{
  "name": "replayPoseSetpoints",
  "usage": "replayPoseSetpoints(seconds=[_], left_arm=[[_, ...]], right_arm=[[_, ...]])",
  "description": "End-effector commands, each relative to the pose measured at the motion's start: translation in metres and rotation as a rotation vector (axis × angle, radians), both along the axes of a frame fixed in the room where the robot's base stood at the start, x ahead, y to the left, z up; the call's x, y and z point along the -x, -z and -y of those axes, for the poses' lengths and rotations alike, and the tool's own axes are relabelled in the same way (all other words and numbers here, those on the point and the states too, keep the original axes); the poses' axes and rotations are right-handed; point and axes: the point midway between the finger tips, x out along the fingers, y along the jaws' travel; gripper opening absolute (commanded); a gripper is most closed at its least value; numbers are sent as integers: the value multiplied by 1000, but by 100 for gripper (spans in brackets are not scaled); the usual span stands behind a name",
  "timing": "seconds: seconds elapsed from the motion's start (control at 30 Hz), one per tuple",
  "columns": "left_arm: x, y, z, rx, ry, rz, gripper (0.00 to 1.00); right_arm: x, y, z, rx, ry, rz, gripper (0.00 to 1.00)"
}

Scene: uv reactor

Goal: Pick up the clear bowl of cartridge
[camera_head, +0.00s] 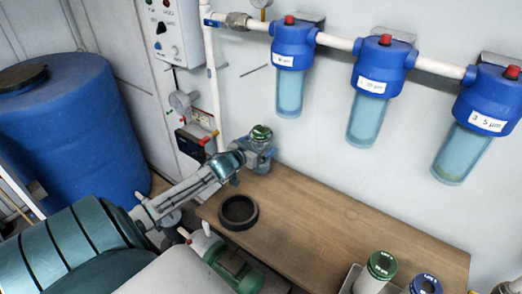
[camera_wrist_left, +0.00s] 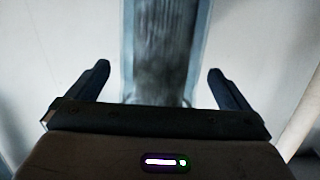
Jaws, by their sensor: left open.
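A clear bowl with a green top (camera_head: 262,132) stands at the back left of the wooden table, mostly hidden behind my left gripper (camera_head: 259,157). In the left wrist view, a clear, upright cylinder with a grey cartridge inside (camera_wrist_left: 165,45) is ahead, between the two dark fingers of my left gripper (camera_wrist_left: 158,88). The fingers are open, with a gap on each side of the cylinder. Its top and bottom are out of that view. My right gripper is not in view.
A black ring (camera_head: 238,212) lies on the table (camera_head: 320,215). Three blue filter housings (camera_head: 381,68) with clear bowls hang on the wall. Green-topped (camera_head: 382,265) and blue-topped (camera_head: 426,284) containers stand at the front right. A blue tank (camera_head: 75,130) stands left. The table's middle is clear.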

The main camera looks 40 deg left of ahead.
Motion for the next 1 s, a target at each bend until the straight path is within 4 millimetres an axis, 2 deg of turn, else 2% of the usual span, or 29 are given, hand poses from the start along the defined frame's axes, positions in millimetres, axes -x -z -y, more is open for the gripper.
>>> replayPoseSetpoints(seconds=[0.2, 0.57, 0.9, 1.0], left_arm=[[-18, 4, -2, 2, -1, 1, 100], [-21, 5, -2, -1, 0, 0, 98], [-21, 5, -2, -1, 0, 0, 31], [-21, 3, -2, -1, 1, 3, 28]], right_arm=[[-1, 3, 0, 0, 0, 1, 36], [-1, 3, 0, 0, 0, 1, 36], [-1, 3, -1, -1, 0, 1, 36], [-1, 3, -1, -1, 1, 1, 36]])
